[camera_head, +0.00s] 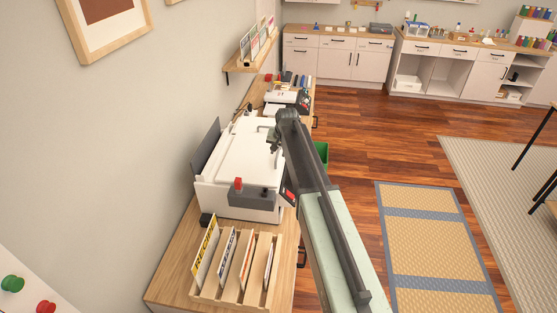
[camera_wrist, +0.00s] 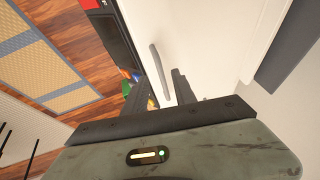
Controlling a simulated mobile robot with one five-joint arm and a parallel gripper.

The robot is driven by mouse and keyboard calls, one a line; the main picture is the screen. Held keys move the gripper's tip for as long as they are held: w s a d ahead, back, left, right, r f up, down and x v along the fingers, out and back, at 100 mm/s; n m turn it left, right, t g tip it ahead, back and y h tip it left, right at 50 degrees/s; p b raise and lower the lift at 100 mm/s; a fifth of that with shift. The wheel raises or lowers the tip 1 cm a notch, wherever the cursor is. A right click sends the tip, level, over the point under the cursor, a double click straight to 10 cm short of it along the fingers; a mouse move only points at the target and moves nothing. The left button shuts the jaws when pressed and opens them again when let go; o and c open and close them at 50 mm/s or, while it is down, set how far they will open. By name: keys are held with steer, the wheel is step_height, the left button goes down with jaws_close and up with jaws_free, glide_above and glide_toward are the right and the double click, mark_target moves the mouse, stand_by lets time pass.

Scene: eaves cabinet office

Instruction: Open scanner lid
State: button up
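The white scanner (camera_head: 235,185) sits on the wooden cabinet top with its flat lid (camera_head: 243,150) lying closed. A grey bar handle (camera_head: 265,127) shows on the lid's right side. In the wrist view the handle (camera_wrist: 159,72) stands against the white lid (camera_wrist: 205,45), just ahead of my fingers. My gripper (camera_head: 275,148) is over the scanner's right edge. In the wrist view my gripper (camera_wrist: 158,88) has two dark fingers apart, with the handle's near end in line with the gap. Whether they touch it is unclear.
A wooden file rack (camera_head: 240,285) stands in front of the scanner. A wall shelf (camera_head: 250,58) is behind it. A green bin (camera_head: 321,156) stands right of the cabinet. Open floor lies to the right.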

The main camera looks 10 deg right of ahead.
mark_target(277, 158)
steer(key=b+x, duration=0.2)
steer(key=x, duration=0.2)
steer(key=shift+f+b, duration=0.3)
steer(key=shift+b, duration=0.1)
steer(key=shift+r, duration=0.15)
steer(key=shift+c, duration=0.3)
jaws_close()
stand_by(0.5)
